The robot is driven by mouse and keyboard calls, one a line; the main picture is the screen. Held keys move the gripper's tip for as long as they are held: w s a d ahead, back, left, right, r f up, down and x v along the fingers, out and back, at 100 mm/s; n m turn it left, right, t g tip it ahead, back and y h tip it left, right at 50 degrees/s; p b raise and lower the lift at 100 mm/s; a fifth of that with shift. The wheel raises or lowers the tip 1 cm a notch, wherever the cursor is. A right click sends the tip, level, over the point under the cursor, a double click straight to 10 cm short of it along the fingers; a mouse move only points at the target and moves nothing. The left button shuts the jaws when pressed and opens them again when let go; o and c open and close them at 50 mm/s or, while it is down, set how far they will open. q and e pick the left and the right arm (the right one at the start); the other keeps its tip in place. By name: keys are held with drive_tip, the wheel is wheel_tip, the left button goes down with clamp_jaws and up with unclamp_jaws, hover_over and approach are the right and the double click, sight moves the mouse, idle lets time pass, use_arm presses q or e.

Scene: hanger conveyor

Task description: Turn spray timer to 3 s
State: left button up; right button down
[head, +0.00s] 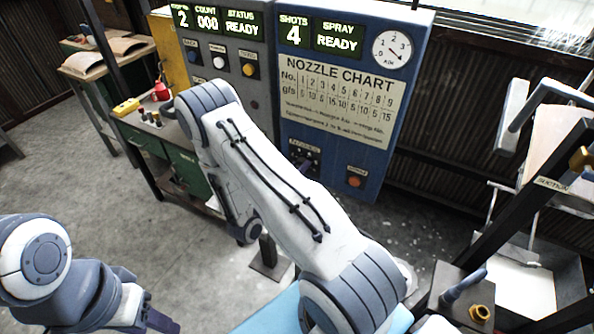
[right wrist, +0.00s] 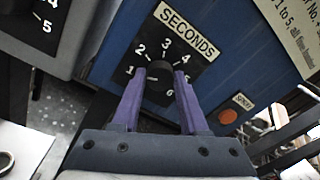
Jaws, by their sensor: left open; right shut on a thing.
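The spray timer is a black knob (right wrist: 160,72) on a black dial plate marked SECONDS (right wrist: 188,32), numbered 1 to 6, on the blue panel. My right gripper (right wrist: 160,88) has its purple fingers on either side of the knob and is shut on it. A pale mark on the knob appears to lie toward the 1 side, but it is too small to be sure. In the head view the dial plate (head: 313,153) is partly hidden by my right arm. My left gripper (head: 160,322) is open at the lower left, cut by the frame edge.
An orange button (right wrist: 228,116) sits right of the dial. The blue cabinet (head: 372,172) shows SHOTS 4, SPRAY READY, a round gauge (head: 391,49) and a nozzle chart (head: 338,98). A grey cabinet (head: 262,100) adjoins it.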

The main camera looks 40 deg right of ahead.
drive_tip(key=shift+s+m+t+y+b, duration=0.15)
drive_tip(key=shift+m+t+y+b, duration=0.1)
drive_tip(key=shift+m+b, duration=4.05)
drive_tip(key=shift+s+m+t+y+b, duration=0.1)
drive_tip(key=shift+m+t+y+b, duration=0.15)
drive_tip(key=shift+m+b, duration=4.05)
drive_tip(key=shift+n+b, duration=0.4)
drive_tip(key=shift+b, duration=0.15)
drive_tip(key=shift+c, duration=2.2)
unclamp_jaws()
